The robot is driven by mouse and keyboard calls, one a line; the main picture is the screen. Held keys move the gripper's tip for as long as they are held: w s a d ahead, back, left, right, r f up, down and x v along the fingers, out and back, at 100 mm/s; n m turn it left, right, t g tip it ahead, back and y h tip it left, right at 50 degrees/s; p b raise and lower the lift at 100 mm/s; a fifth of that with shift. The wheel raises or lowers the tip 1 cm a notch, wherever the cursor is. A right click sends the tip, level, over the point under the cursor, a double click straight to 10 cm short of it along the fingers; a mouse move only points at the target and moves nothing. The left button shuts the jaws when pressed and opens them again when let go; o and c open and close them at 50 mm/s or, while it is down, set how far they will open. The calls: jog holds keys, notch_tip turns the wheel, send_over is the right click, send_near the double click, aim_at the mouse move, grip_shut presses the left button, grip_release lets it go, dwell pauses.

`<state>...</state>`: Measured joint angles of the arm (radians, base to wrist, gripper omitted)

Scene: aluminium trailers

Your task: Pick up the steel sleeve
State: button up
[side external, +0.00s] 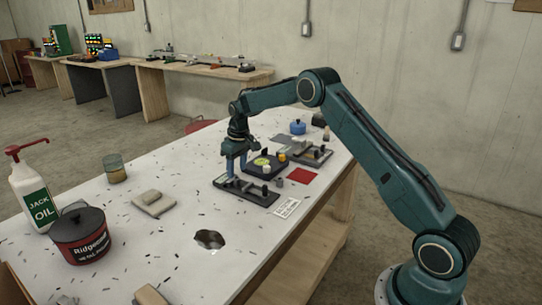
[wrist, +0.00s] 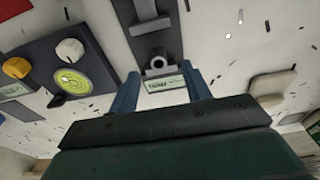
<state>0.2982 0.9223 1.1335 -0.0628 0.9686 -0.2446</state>
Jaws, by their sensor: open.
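A grey hollow cylinder that looks like the steel sleeve (wrist: 157,64) stands on a dark fixture plate (wrist: 172,40) in the wrist view, its round opening showing. In the side view the same fixture (side external: 232,187) lies on the table under my gripper (side external: 236,172); I cannot clearly tell the sleeve from its dark posts there. My gripper (wrist: 161,78) is open, with one finger to each side of the sleeve in the wrist view. Nothing is between the fingers that they touch.
A dark tray (wrist: 95,45) with a green disc and knobs lies left of the fixture in the wrist view. A white label card (side external: 286,208), a red mat (side external: 302,176) and another fixture (side external: 320,154) are close by.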

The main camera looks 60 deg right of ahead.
aim_at(237, 178)
jog(key=shift+w+d+f, duration=0.1)
jog(key=shift+w+f, duration=0.05)
jog(key=shift+f, duration=1.05)
jog(key=shift+w+f, duration=0.15)
jog(key=shift+f, duration=1.05)
grip_shut()
